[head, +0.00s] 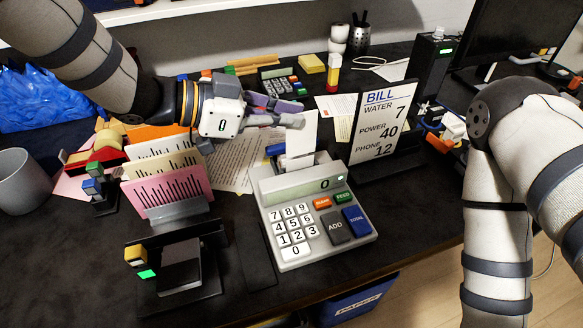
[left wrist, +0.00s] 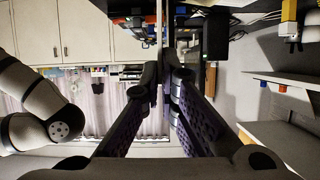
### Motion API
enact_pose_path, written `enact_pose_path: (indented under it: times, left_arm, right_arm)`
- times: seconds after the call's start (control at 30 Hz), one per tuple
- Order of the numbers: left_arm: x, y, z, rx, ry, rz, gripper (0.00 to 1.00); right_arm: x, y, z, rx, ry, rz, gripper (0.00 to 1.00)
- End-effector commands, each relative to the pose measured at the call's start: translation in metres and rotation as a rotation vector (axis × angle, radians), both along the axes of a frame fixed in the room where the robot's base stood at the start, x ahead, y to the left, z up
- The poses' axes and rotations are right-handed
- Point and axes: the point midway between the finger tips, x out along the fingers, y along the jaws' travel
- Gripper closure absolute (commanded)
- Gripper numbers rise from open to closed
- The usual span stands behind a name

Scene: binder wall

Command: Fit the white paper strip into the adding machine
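The adding machine (head: 347,255) is pale grey, with a display reading 0, and stands near the front edge of the dark desk. The white paper strip (head: 302,136) is upright above the back of the machine, its lower end close to the machine's top rear. I cannot tell whether it touches or is inside the slot. My left gripper (head: 296,121) is shut on the strip's upper part, coming from the left. In the left wrist view the fingers (left wrist: 165,76) come together at the strip (left wrist: 158,28), seen nearly edge-on. My right gripper is out of view; only its arm shows.
A BILL sign (head: 379,122) stands close behind and right of the machine. A pink card rack (head: 168,190) and a dark stand (head: 180,268) are to the left. A grey mug (head: 22,180) is far left. A monitor (head: 510,45) stands at the back right.

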Motion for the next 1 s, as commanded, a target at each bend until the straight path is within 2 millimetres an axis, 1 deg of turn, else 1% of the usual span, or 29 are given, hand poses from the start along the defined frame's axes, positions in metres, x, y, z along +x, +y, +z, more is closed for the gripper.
enact_pose_path:
  times: [0.03, 0.13, 0.23, 0.3, 0.33, 0.4, 0.63, 0.8, 0.9, 1.0]
  left_arm:
    - [0.000, 0.000, -0.027, -0.001, 0.030, 0.001, 1.00]
    - [0.000, 0.000, -0.042, -0.001, 0.029, 0.002, 1.00]
    - [0.000, 0.000, -0.067, -0.001, 0.030, 0.002, 1.00]
    - [0.000, 0.000, -0.080, -0.001, 0.029, 0.002, 1.00]
    - [0.000, 0.000, -0.083, 0.000, 0.027, 0.002, 1.00]
    - [0.000, 0.000, -0.085, -0.001, 0.019, 0.002, 1.00]
    - [0.000, 0.000, -0.079, 0.000, 0.009, 0.003, 1.00]
    - [0.000, 0.000, -0.084, -0.001, 0.011, 0.002, 1.00]
    - [0.000, 0.000, -0.083, 0.000, 0.010, 0.003, 0.75]
    - [0.000, 0.000, -0.083, 0.000, 0.010, 0.003, 0.75]
  right_arm:
    - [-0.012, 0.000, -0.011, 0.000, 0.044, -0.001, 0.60]
    - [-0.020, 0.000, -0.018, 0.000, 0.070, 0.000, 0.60]
    - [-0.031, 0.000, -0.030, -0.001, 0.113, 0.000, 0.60]
    - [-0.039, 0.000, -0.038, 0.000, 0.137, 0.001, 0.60]
    - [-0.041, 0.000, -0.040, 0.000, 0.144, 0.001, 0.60]
    - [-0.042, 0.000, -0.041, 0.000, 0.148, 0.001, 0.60]
    - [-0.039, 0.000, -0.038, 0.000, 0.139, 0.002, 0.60]
    - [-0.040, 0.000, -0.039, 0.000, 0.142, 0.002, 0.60]
    - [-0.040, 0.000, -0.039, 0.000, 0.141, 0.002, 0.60]
    - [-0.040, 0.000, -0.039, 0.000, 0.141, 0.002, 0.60]
